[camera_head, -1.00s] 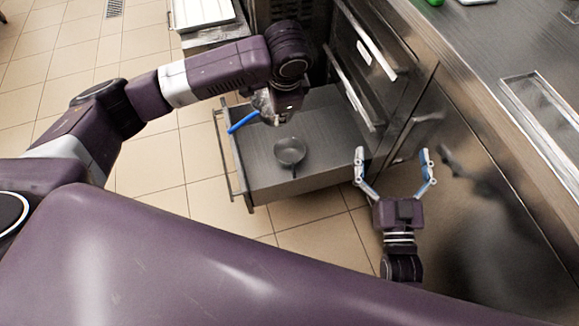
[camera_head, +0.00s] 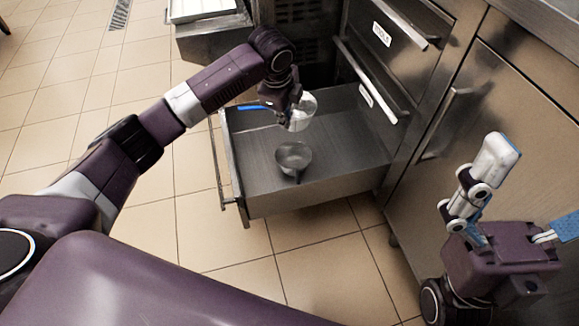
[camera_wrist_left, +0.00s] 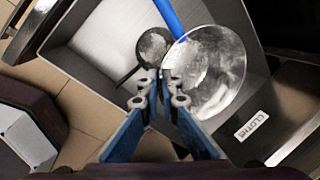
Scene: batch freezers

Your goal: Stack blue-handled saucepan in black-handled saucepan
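The blue-handled saucepan (camera_head: 304,112) is a shiny metal pan held in the air over the open drawer, its blue handle pointing left. My left gripper (camera_head: 292,97) is shut on it; in the left wrist view the fingertips (camera_wrist_left: 163,82) pinch the pan (camera_wrist_left: 212,75) at its rim near the handle. The black-handled saucepan (camera_head: 293,157) sits on the drawer floor, lower and slightly nearer the front. It also shows in the left wrist view (camera_wrist_left: 153,46), partly overlapped by the held pan. My right gripper (camera_head: 527,195) is open and empty at the lower right, away from both pans.
The open drawer (camera_head: 330,195) has low metal walls around the pans and otherwise looks empty. Shut drawers with bar handles (camera_head: 375,85) rise just right of it. A counter edge (camera_head: 530,15) is at upper right. Tiled floor (camera_head: 150,215) is clear at left.

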